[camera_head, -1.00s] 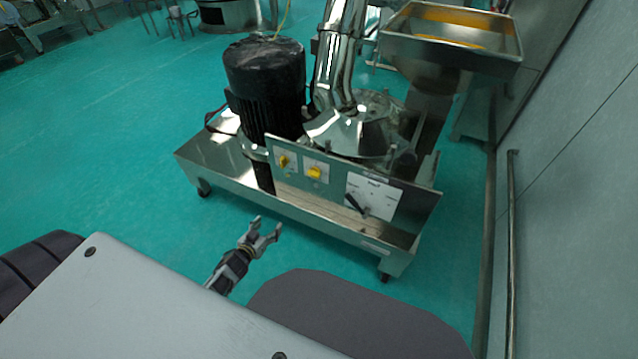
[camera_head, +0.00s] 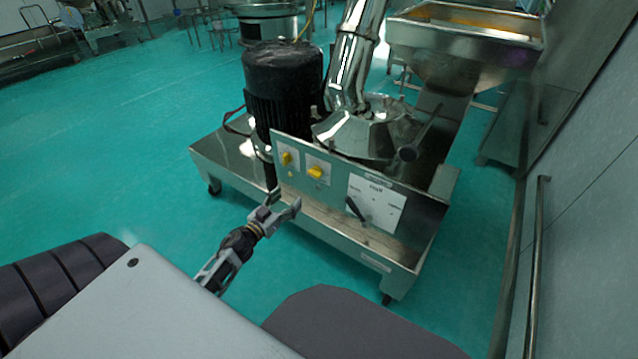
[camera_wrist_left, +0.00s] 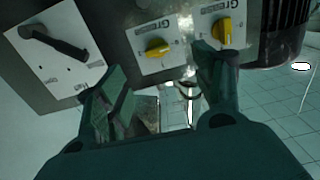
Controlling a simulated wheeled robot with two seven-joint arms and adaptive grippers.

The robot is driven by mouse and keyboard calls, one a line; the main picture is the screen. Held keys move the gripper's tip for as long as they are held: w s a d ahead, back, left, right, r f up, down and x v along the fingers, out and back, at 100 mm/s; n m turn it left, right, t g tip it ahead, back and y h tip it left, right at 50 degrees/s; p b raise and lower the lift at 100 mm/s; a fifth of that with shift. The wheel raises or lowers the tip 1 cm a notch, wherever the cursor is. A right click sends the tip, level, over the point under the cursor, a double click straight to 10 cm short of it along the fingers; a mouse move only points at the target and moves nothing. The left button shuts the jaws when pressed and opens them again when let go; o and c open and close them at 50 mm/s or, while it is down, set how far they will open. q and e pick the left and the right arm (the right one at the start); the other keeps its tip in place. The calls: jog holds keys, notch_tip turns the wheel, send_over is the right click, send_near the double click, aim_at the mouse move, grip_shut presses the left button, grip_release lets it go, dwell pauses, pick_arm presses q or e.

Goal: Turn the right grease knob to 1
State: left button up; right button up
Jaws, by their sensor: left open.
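The right grease knob (camera_head: 316,172) is yellow and sits on a white plate on the machine's front panel (camera_head: 330,197). The left grease knob (camera_head: 287,157) is a matching yellow knob beside it. In the left wrist view the panel appears upside down, with the right grease knob (camera_wrist_left: 157,47) left of the other one (camera_wrist_left: 222,30). My left gripper (camera_head: 284,199) is open and empty, in front of the panel and lower than the knobs, apart from both. Its two fingers (camera_wrist_left: 160,85) frame the lower part of the wrist view. My right gripper is out of view.
A black lever (camera_head: 356,208) on a white plate (camera_head: 380,203) is right of the knobs. A black motor (camera_head: 284,85) and steel pipe (camera_head: 352,60) stand behind the panel. A steel hopper (camera_head: 465,60) is at the back right. Green floor (camera_head: 110,160) is free at left.

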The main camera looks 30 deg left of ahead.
pick_arm(q)
jog(key=shift+w+d+r, duration=0.1)
jog(key=shift+d+r, duration=0.25)
jog(key=shift+r, duration=0.05)
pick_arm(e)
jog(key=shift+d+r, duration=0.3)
pick_arm(q)
jog(key=shift+w, duration=0.1)
jog(key=b, duration=0.2)
send_near(313, 175)
jog(key=shift+w, duration=1.5)
jog(key=shift+w+d+f+b, duration=0.15)
jog(key=shift+w+b, duration=0.2)
jog(key=shift+w, duration=1.7)
jog(key=shift+w+d, duration=0.1)
jog(key=shift+w, duration=1.2)
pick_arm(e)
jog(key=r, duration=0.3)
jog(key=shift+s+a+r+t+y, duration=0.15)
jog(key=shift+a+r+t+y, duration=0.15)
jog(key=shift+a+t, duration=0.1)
pick_arm(q)
jog(key=shift+c, duration=0.3)
